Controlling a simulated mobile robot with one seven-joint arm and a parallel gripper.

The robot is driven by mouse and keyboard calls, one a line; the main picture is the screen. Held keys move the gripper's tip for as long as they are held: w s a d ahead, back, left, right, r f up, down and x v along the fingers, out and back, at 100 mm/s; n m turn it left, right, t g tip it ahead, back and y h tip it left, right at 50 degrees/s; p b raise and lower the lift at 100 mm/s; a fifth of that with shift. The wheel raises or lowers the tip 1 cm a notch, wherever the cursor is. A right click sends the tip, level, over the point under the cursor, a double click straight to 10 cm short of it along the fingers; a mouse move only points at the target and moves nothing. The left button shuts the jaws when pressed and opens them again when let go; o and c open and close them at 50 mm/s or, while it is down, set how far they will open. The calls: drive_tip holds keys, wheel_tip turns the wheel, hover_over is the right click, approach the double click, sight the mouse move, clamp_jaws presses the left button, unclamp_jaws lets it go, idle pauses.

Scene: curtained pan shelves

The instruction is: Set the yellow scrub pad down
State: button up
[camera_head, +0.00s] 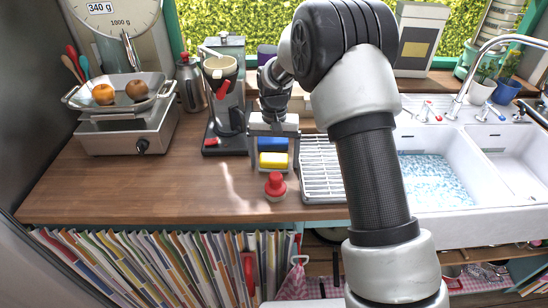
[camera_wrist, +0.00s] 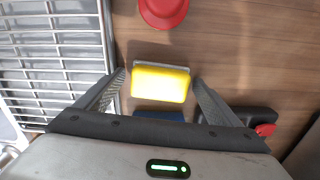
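The yellow scrub pad (camera_head: 273,160) is at the counter's front half, below my gripper (camera_head: 273,165). In the wrist view the yellow scrub pad (camera_wrist: 160,83) lies between the two fingertips (camera_wrist: 160,78), with a small gap on each side. A thin grey edge shows along its far side. My gripper looks open around it, fingers pointing down. A blue piece (camera_head: 272,144) is just behind the yellow pad; it also shows in the wrist view (camera_wrist: 160,115), partly hidden by the gripper body. Whether the pad touches the counter or a holder is unclear.
A red-topped round object (camera_head: 275,185) stands just in front of the pad. A metal drying rack (camera_head: 321,170) is close on the right, then the sink (camera_head: 430,185). A coffee maker (camera_head: 226,110) stands at left. The left front counter (camera_head: 120,185) is clear.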

wheel_tip(320, 180, up, 17)
drive_tip(key=shift+r, duration=0.2)
idle(0.6)
clamp_jaws()
idle(0.6)
idle(0.9)
